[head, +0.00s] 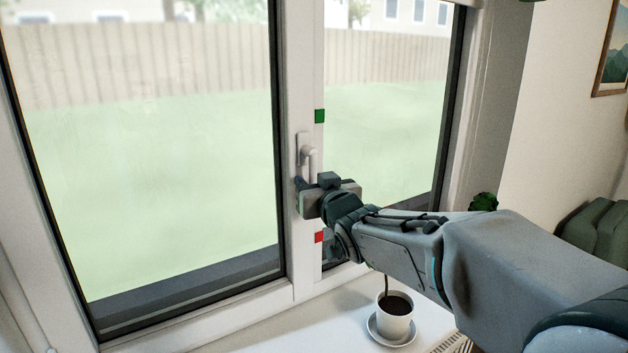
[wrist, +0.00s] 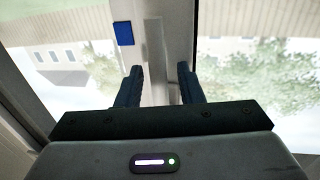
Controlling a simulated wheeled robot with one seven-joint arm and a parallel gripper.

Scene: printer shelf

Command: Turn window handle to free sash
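The white window handle (head: 308,155) is on the frame between two panes, its grip hanging down. Its lower end is hidden behind my gripper (head: 304,188) in the head view. In the wrist view my gripper (wrist: 160,68) has its two dark fingers apart. A pale bar that looks like the handle (wrist: 155,48) stands between them, with a visible gap at each finger. The sash (head: 140,312) at left looks closed. A green square (head: 320,116) is above the handle and a red square (head: 319,237) below it. A blue square (wrist: 123,33) shows in the wrist view.
A white cup (head: 395,318) of dark coffee stands on a saucer (head: 376,333) on the sill, below my forearm. A plant (head: 484,202) and a green object (head: 598,235) are at right behind my arm. The space before the left pane is clear.

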